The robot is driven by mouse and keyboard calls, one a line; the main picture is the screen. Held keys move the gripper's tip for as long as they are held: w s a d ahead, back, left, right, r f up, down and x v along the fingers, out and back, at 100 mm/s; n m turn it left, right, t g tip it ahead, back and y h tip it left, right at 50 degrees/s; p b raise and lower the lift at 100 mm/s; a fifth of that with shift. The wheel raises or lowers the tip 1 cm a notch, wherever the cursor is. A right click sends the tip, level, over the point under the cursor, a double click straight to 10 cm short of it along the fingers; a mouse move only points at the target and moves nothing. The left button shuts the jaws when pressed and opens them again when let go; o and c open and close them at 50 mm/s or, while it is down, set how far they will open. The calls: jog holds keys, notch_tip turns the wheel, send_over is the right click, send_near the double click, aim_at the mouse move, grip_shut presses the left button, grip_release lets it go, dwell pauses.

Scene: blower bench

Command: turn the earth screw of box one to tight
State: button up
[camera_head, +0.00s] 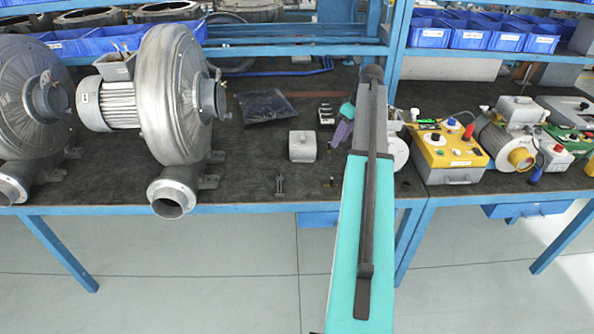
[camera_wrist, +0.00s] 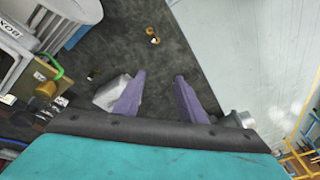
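A pale grey box with part of the word "BOX" on its face (camera_wrist: 10,42) is at the upper left edge of the wrist view; its number is cut off. Below it a green wire (camera_wrist: 55,66) loops near a brass-coloured round part (camera_wrist: 46,89). I cannot tell whether that part is the earth screw, or how tight it is. My gripper (camera_wrist: 160,77) has its two purple fingers apart, with nothing between them. It is to the right of the lettered box. In the head view my gripper (camera_head: 342,128) is above the bench, and my arm hides part of a motor (camera_head: 398,152).
A small grey box (camera_head: 302,146) sits left of my gripper; it also shows beside a finger in the wrist view (camera_wrist: 112,91). Large blowers (camera_head: 175,95) stand at left. A yellow control box (camera_head: 448,148) stands at right. Small brass pieces (camera_head: 328,183) lie near the front edge.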

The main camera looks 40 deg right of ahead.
jog(key=w+a+f, duration=0.2)
jog(key=a+f, duration=0.3)
jog(key=a, duration=0.3)
jog(key=w+a+f+g, duration=0.1)
jog(key=w+a+f, duration=0.2)
jog(key=a+f, duration=0.2)
jog(key=a, duration=0.2)
jog(key=shift+a+m, duration=0.4)
jog(key=shift+w+f, duration=0.1)
jog(key=shift+w, duration=0.05)
